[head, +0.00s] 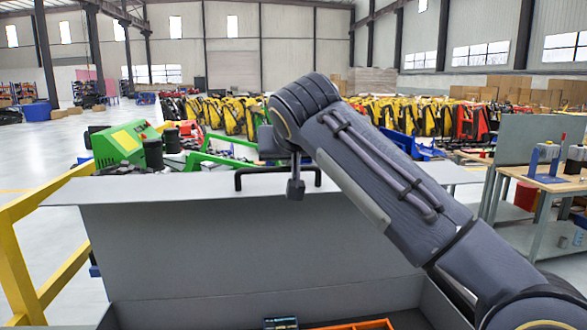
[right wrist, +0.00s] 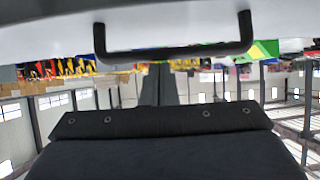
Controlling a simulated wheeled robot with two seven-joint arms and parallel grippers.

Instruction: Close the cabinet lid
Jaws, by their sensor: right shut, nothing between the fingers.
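The cabinet lid (head: 240,240) is a wide grey panel standing raised in the middle of the head view. A black bar handle (head: 250,172) sits at its top edge. My right gripper (head: 296,188) is shut and empty, pointing down in front of the right part of the handle. I cannot tell whether it touches the handle or lid. In the right wrist view the handle (right wrist: 180,53) crosses the top, below the pale lid surface (right wrist: 200,12), beyond my dark gripper body. My left gripper is not in view.
The cabinet's open interior shows at the bottom, with an orange tray (head: 362,325) and a small dark item (head: 281,323). A yellow railing (head: 50,285) stands at the left. A workbench (head: 545,180) stands at the right. Green and yellow machinery (head: 125,142) is behind the lid.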

